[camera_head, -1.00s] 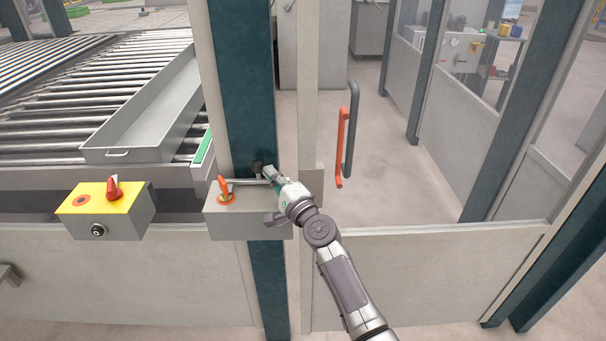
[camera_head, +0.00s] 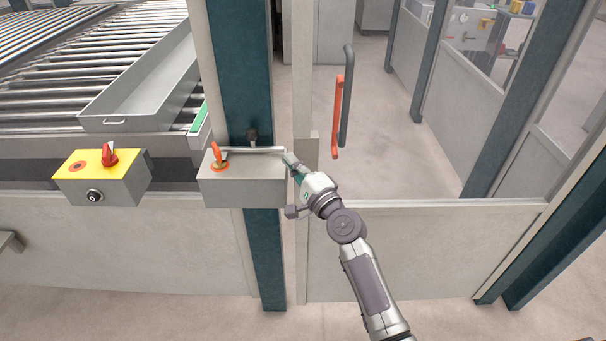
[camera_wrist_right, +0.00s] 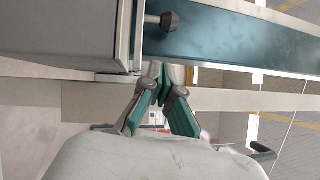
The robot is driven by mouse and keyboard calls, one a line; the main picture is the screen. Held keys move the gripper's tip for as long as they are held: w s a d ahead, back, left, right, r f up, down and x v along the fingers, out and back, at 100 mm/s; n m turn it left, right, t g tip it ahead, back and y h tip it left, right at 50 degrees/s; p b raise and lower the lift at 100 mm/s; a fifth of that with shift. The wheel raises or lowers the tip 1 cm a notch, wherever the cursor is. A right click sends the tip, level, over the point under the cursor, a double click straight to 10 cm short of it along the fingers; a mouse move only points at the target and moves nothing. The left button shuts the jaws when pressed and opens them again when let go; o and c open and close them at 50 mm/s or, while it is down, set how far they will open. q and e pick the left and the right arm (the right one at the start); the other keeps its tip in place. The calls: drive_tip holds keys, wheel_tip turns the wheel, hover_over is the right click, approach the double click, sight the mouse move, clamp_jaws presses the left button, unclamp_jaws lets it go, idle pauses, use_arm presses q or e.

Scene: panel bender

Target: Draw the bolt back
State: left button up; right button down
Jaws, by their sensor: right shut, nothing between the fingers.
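The bolt is a silver bar (camera_head: 262,150) lying along the top of a grey box (camera_head: 240,190) on the dark post. A black knob (camera_head: 252,135) stands at the bar's far side; the knob also shows on a short rod in the right wrist view (camera_wrist_right: 169,21). My right gripper (camera_head: 289,159) is at the box's right end, close to the bar's end. Its fingers (camera_wrist_right: 163,70) are shut and empty, apart from the knob. I cannot tell whether the fingertips touch the bar or box. My left gripper is not in view.
An orange lever (camera_head: 217,158) rises from the box's left part. A yellow-topped control box (camera_head: 102,180) with a red switch is farther left. A door handle with an orange bar (camera_head: 337,117) is right of the gripper. Low panels run below.

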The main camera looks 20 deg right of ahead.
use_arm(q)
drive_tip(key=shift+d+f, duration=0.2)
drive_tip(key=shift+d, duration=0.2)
use_arm(e)
drive_tip(key=v, duration=0.4)
drive_tip(key=shift+s+d, duration=0.1)
drive_tip(key=shift+d, duration=0.15)
drive_tip(key=shift+r, duration=0.1)
